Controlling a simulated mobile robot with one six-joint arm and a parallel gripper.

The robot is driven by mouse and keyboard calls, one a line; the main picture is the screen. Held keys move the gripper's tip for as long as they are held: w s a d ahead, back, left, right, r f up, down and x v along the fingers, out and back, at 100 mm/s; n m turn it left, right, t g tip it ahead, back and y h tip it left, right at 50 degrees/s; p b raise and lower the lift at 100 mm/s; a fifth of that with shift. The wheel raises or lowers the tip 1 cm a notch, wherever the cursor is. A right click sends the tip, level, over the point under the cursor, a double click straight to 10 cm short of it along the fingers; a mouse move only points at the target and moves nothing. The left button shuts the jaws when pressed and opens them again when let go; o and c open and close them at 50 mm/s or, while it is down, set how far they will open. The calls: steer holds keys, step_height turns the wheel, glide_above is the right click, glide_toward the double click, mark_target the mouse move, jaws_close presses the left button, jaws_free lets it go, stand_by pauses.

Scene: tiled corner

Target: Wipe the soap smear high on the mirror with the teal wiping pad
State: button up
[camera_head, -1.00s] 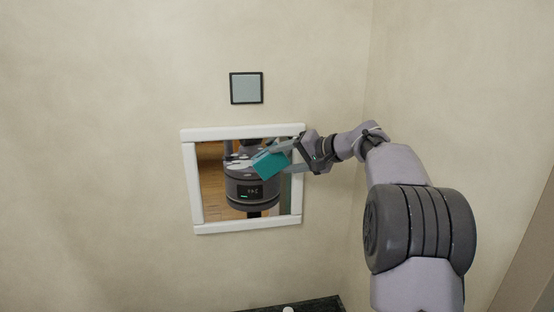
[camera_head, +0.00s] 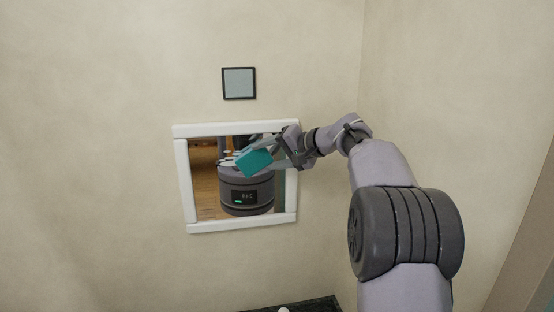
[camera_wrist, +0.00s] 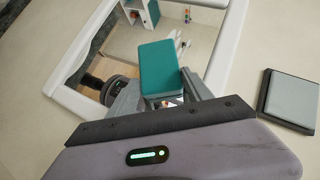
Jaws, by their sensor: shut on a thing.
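The teal wiping pad (camera_head: 254,162) is held in my gripper (camera_head: 272,153), in front of the upper middle of the mirror (camera_head: 207,205). In the wrist view the pad (camera_wrist: 160,68) sticks out beyond the fingers of my gripper (camera_wrist: 172,98), which are shut on it. The white-framed mirror (camera_wrist: 120,48) lies behind the pad there. I cannot tell whether the pad touches the glass. I cannot make out the soap smear; the pad, gripper and reflections cover the upper part of the glass.
A small dark-framed grey square (camera_head: 239,83) is on the wall above the mirror; it also shows in the wrist view (camera_wrist: 292,100). A dark ledge (camera_head: 300,305) with a small white thing (camera_head: 284,310) lies below. A side wall stands to the right of my arm.

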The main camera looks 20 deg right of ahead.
steer(key=shift+w+a+b, duration=0.35)
steer(key=shift+a+b, duration=0.05)
steer(key=shift+a, duration=1.3)
steer(key=shift+w+a+b, duration=0.35)
steer(key=shift+a+b, duration=0.1)
steer(key=shift+a, duration=1.25)
steer(key=shift+w+a+b, duration=0.35)
steer(key=shift+a+b, duration=0.05)
steer(key=shift+a, duration=1.3)
steer(key=shift+s+d+f+b, duration=0.1)
steer(key=shift+s+f+b, duration=0.15)
steer(key=shift+b, duration=0.3)
steer(key=s+b, duration=0.3)
steer(key=s+a+b, duration=0.1)
steer(key=s, duration=0.1)
steer(key=shift+s+r+b, duration=0.15)
steer(key=shift+r+b, duration=0.05)
steer(key=shift+b, duration=0.15)
steer(key=s+b, duration=0.2)
steer(key=s, duration=0.1)
steer(key=shift+a, duration=0.3)
